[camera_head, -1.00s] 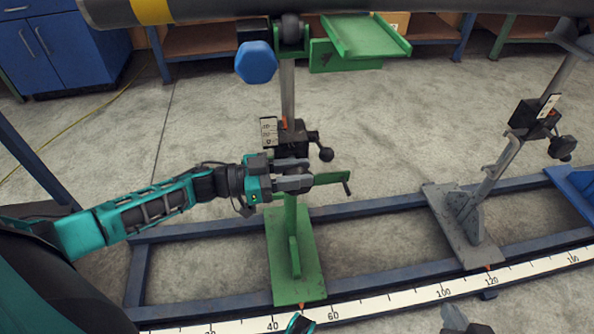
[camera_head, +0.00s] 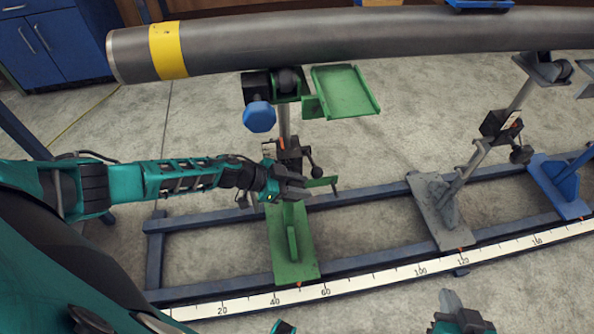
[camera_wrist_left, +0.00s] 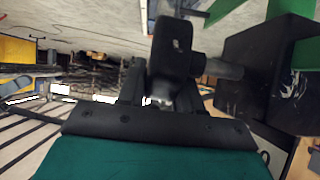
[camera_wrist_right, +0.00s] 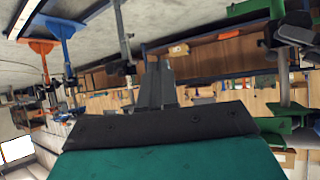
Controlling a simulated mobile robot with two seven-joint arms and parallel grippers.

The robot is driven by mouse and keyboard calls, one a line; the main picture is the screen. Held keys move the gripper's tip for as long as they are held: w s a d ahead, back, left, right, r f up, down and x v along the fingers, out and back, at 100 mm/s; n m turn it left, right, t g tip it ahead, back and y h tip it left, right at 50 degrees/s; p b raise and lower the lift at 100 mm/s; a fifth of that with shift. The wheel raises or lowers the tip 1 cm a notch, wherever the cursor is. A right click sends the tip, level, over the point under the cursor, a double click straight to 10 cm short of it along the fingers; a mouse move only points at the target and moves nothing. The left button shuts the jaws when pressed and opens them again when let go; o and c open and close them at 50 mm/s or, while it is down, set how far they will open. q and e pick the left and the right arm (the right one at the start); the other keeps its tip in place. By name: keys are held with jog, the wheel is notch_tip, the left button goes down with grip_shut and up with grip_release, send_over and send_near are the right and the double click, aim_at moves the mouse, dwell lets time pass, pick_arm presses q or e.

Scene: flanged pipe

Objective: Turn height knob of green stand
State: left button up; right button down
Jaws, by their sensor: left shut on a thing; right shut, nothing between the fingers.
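The green stand (camera_head: 293,245) is upright on the rail frame. Its black height block (camera_head: 289,150) sits on the steel post, with a dark ball-ended lever (camera_head: 316,172) on its right. My left gripper (camera_head: 300,187) is just below and in front of the block. In the left wrist view, a black knob (camera_wrist_left: 173,45) on a short shaft from the black block (camera_wrist_left: 262,75) sits at the left fingers (camera_wrist_left: 160,92), which are shut on it. In the head view the gripper hides this knob. My right gripper (camera_head: 452,302) is shut and empty at the bottom; its fingers (camera_wrist_right: 157,85) are together.
A grey pipe (camera_head: 350,42) with a yellow band lies above the stands. A blue knob (camera_head: 259,117) is near the green stand's top. A grey stand (camera_head: 440,205) and a blue stand (camera_head: 560,185) stand to the right. A white scale (camera_head: 380,278) runs along the front.

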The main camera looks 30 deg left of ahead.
pick_arm(q)
jog(key=shift+w+r+g+y+p, duration=0.1)
jog(key=shift+g+y+p, duration=0.3)
jog(key=shift+p, duration=0.7)
jog(key=shift+f+p, duration=0.2)
jog(key=shift+p, duration=0.15)
pick_arm(e)
jog(key=shift+s+d+r+h, duration=0.2)
jog(key=shift+d+r, duration=0.1)
jog(key=shift+r, duration=0.3)
jog(key=shift+s+d+r+h, duration=0.15)
jog(key=shift+d+r, duration=0.15)
jog(key=shift+r, duration=0.25)
pick_arm(q)
jog(key=shift+d, duration=0.1)
jog(key=o, duration=1)
jog(key=shift+c, duration=0.2)
jog(key=p+v, duration=0.4)
jog(key=v, duration=0.9)
jog(key=shift+d+r, duration=0.15)
jog(key=shift+d, duration=0.05)
pick_arm(e)
notch_tip(320, 180, up, 4)
jog(key=shift+r, duration=0.1)
